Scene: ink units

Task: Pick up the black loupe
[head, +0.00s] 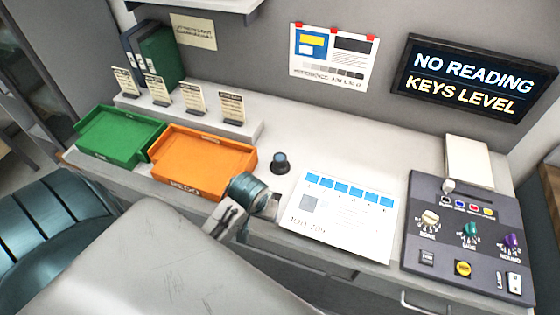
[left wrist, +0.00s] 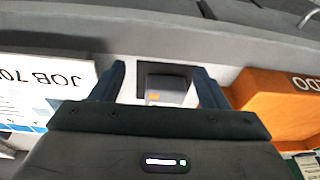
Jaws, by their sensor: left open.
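The black loupe (head: 280,162) stands upright on the white desk in the head view, between the orange tray and the printed sheet. My left arm reaches in just in front of it, and its fingers are not clear in that view. In the left wrist view my left gripper (left wrist: 158,74) is open, with one finger on each side. My right gripper is in neither view.
The orange tray (head: 205,141) and green tray (head: 103,142) stand left of the loupe. The job sheet (head: 338,245) lies to its right, then a grey control panel (head: 422,232). Small cards stand on a ledge behind. The desk behind the loupe is clear.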

